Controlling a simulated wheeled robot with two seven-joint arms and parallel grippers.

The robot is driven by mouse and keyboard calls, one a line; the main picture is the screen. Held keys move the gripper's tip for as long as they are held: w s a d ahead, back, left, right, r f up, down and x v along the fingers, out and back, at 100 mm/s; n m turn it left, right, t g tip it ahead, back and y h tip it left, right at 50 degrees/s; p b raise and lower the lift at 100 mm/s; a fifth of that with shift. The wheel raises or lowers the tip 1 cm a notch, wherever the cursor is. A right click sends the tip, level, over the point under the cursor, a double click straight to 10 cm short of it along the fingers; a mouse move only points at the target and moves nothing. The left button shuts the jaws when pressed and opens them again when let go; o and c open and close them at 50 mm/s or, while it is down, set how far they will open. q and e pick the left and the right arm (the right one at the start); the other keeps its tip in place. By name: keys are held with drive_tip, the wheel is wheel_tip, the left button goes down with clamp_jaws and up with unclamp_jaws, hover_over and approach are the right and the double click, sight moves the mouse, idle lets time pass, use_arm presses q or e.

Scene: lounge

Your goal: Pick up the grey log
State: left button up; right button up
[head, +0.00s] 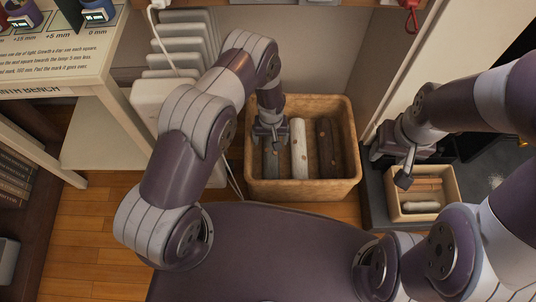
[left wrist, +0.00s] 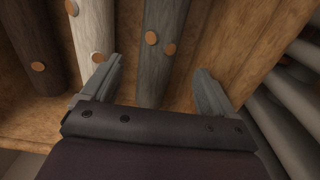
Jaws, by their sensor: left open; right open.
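The grey log (head: 271,164) lies at the left inside a tan crate (head: 300,192). A white log (head: 299,150) and a dark brown log (head: 326,148) lie beside it to the right. My left gripper (head: 270,140) is over the grey log and partly hides it. In the left wrist view, my left gripper (left wrist: 158,68) is open, with the grey log (left wrist: 167,35) showing between its fingers. Whether the fingers touch it, I cannot tell. The white log (left wrist: 92,25) is outside the left finger there. My right gripper (head: 391,168) is open near a small box, apart from the crate.
The small wooden box (head: 423,216) holds thin sticks and a pale piece. A white radiator (head: 185,45) stands behind my left arm. A cream bench (head: 70,70) is at the left. Wooden floor (head: 95,225) is clear at the lower left.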

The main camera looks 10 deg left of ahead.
sight(271, 147)
use_arm(q)
wheel_tip(271, 147, down, 4)
drive_tip(key=shift+b, duration=0.8)
wheel_tip(271, 147, down, 5)
drive_tip(key=b, duration=0.4)
drive_tip(key=shift+r, duration=0.3)
drive_tip(key=c, duration=1.4)
use_arm(e)
wheel_tip(271, 147, down, 6)
drive_tip(key=shift+f, duration=0.2)
